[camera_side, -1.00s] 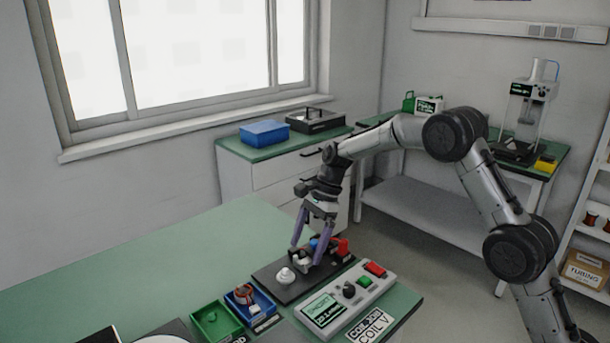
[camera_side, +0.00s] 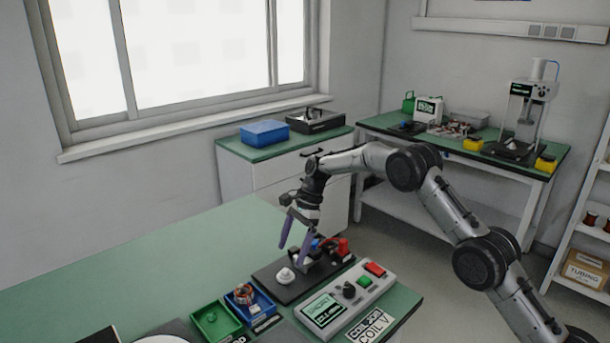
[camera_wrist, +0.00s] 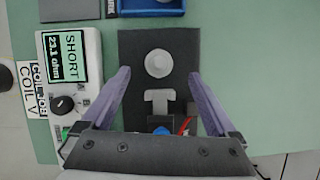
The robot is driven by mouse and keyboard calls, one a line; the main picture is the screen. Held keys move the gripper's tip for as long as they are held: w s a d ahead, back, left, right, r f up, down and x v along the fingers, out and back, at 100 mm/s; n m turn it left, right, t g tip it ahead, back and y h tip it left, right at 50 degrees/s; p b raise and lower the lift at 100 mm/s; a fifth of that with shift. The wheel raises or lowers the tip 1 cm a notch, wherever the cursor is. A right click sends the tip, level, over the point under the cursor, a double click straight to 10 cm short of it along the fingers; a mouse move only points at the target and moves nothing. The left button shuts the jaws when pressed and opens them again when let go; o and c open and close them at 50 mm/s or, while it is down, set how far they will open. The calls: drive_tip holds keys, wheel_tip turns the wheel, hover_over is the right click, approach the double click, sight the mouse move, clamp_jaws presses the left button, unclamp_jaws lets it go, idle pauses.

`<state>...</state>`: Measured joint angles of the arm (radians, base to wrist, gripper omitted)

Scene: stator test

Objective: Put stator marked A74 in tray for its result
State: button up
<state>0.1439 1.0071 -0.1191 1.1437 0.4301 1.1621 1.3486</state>
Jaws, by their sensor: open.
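A stator with copper and red windings (camera_side: 244,294) lies in the blue tray (camera_side: 268,311); its marking is too small to read. The empty-looking green tray (camera_side: 211,325) stands left of it. The black test fixture (camera_side: 266,274) has a bare pale round post (camera_side: 285,275), also seen in the wrist view (camera_wrist: 158,63), with a grey T-shaped part (camera_wrist: 160,99) beside it. My gripper (camera_side: 293,255) is open and empty above the fixture. In the wrist view its fingers (camera_wrist: 159,74) stand wide on either side of the fixture. The tester display (camera_wrist: 64,57) reads SHORT.
The tester (camera_side: 345,298), with knob and green and red buttons, stands right of the fixture. Red and blue parts (camera_side: 342,246) stand at the fixture's far end. Green table (camera_side: 180,250) behind the trays is clear.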

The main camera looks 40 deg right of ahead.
drive_tip(key=s+r+t, duration=0.1)
drive_tip(key=s+r, duration=0.1)
drive_tip(key=r, duration=0.9)
drive_tip(key=s+r+n, duration=0.1)
drive_tip(key=s+r, duration=0.1)
drive_tip(key=r, duration=0.9)
drive_tip(key=shift+s+r+t+h, duration=0.25)
drive_tip(key=shift+t+h, duration=0.05)
drive_tip(key=shift+t, duration=0.1)
drive_tip(key=shift+d, duration=0.1)
